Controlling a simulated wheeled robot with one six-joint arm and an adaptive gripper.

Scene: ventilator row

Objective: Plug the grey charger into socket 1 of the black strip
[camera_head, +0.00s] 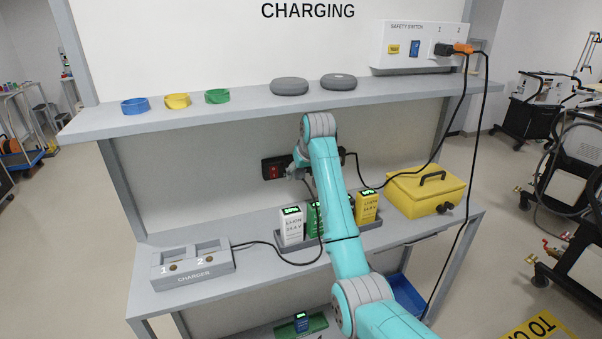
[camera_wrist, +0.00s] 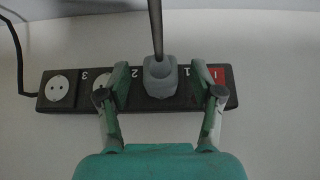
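The black strip (camera_head: 272,169) is on the back panel below the shelf, partly hidden by my arm. In the wrist view the strip (camera_wrist: 178,100) appears upside down, with labels 1, 2 and 3 and a red switch (camera_wrist: 219,75). A grey plug (camera_wrist: 160,78) sits at socket 1, covering it, its cable running up in that view. It appears seated, unheld. My gripper (camera_wrist: 160,95) is open, with one finger on each side of the plug and clear gaps between. The grey charger (camera_head: 193,268) stands on the bench at left, its cable leading toward the strip.
Batteries stand in a tray (camera_head: 372,226) below my arm. A yellow box (camera_head: 425,192) is at right on the bench. Black cables hang from the safety switch box (camera_head: 420,42). Shelf items include grey discs (camera_head: 289,86). The bench between charger and tray is mostly clear.

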